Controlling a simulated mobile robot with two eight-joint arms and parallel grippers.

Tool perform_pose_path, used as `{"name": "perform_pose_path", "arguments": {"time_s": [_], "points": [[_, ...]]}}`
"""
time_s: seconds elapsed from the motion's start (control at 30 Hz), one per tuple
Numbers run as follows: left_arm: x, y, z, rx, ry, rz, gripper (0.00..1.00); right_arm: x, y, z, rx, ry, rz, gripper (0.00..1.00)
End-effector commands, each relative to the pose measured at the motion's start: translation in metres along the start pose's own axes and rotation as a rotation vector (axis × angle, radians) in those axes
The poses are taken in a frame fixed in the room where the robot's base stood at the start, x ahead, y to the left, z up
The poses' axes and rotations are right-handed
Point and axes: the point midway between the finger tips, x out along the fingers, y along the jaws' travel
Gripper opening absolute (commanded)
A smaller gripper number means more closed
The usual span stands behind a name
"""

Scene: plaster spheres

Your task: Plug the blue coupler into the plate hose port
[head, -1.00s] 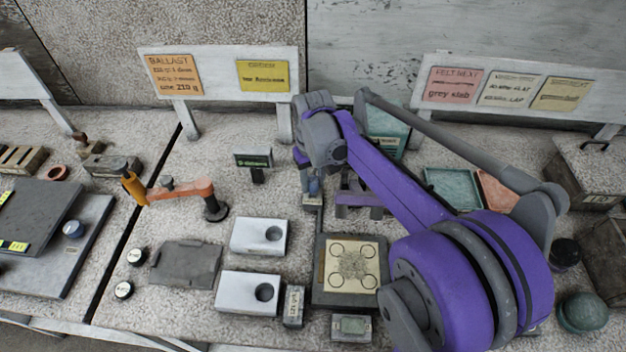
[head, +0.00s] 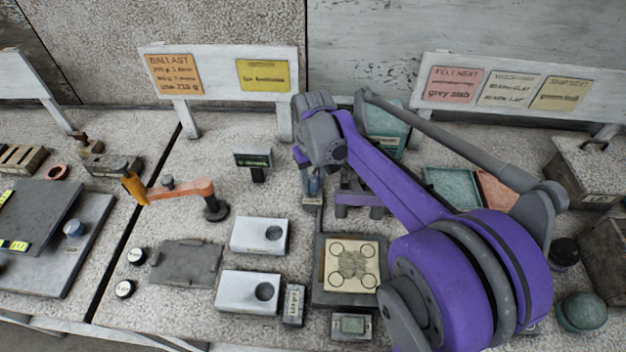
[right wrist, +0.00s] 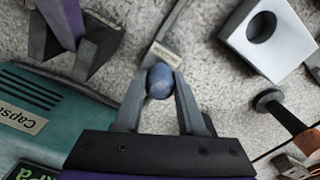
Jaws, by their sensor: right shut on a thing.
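My right gripper (right wrist: 160,90) is shut on the blue coupler (right wrist: 159,82), whose rounded end shows between the fingertips. In the head view the coupler (head: 314,187) is small and partly covered by the wrist. A small grey block with a pale label (right wrist: 163,53) lies just beyond the coupler in the right wrist view; I cannot tell whether they touch. A square grey fixture (head: 318,290) with a beige, four-circled plate (head: 352,252) is in front of the gripper. I cannot make out its hose port for certain. My left gripper is not in view.
Two white blocks with round holes (head: 248,236) (head: 235,293) stand left of the fixture. An orange-armed lever (head: 185,190) and a small dark sign (head: 253,158) are further left. A teal box (right wrist: 50,120) is close beside the gripper. Trays (head: 452,187) lie right, behind my arm.

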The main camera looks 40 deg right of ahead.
Motion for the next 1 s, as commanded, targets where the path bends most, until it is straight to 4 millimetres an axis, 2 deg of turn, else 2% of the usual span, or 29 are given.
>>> {"name": "perform_pose_path", "arguments": {"time_s": [0.63, 1.0], "points": [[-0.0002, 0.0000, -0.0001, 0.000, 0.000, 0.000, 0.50, 0.0008, 0.0001, 0.0000, 0.000, 0.000, 0.000, 0.00], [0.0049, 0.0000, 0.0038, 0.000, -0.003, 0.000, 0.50, 0.0096, 0.0000, 0.0001, 0.000, 0.000, 0.000, 0.00]]}}
